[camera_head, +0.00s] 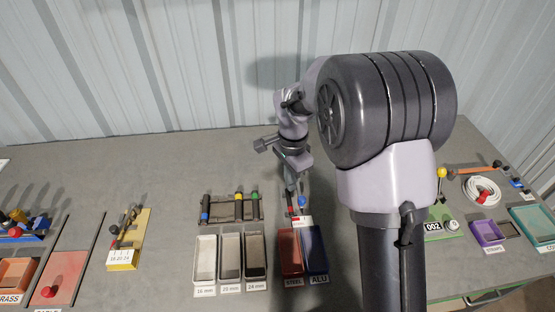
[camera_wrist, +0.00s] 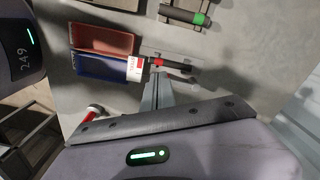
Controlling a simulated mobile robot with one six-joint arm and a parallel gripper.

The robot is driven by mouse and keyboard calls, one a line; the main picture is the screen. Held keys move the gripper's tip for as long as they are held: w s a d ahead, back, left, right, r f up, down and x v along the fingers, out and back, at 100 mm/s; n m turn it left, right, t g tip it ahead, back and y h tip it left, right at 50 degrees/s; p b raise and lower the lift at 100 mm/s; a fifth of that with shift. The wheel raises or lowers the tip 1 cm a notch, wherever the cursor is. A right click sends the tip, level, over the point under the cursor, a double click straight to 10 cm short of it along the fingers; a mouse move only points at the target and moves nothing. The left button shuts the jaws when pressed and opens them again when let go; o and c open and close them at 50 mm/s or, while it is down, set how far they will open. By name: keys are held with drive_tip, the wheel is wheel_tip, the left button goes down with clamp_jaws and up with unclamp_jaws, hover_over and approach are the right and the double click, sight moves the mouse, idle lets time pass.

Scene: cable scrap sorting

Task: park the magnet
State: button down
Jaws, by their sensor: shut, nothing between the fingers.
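A short black rod with a red band (camera_wrist: 166,63), seemingly the magnet, lies beside a white and red label (camera_wrist: 134,69) in the wrist view. In the head view a red and blue-tipped piece (camera_head: 301,203) shows at the same place, behind the steel and Al bins. My gripper (camera_head: 291,188) is shut and empty, pointing down just beside it. In the wrist view my gripper (camera_wrist: 157,84) has its fingertips close to the rod; I cannot tell if they touch.
The red steel bin (camera_head: 290,252) and blue Al bin (camera_head: 315,251) stand in front. My arm hides part of the table's right-middle. The back of the table is clear.

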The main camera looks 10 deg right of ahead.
drive_tip(key=b, duration=0.5)
hover_over(290, 210)
wheel_tip(290, 210, down, 7)
drive_tip(key=shift+f, duration=0.2)
drive_tip(key=d, duration=0.3)
drive_tip(key=w+d+p, duration=0.1)
drive_tip(key=d, duration=0.2)
drive_tip(key=w+d+p, duration=0.1)
drive_tip(key=d, duration=0.2)
drive_tip(key=shift+d+r, duration=0.25)
drive_tip(key=shift+d, duration=0.05)
drive_tip(key=shift+w+d, duration=0.35)
drive_tip(key=shift+d, duration=0.05)
drive_tip(key=shift+s+a, duration=0.45)
wheel_tip(290, 210, up, 6)
drive_tip(key=p, duration=0.4)
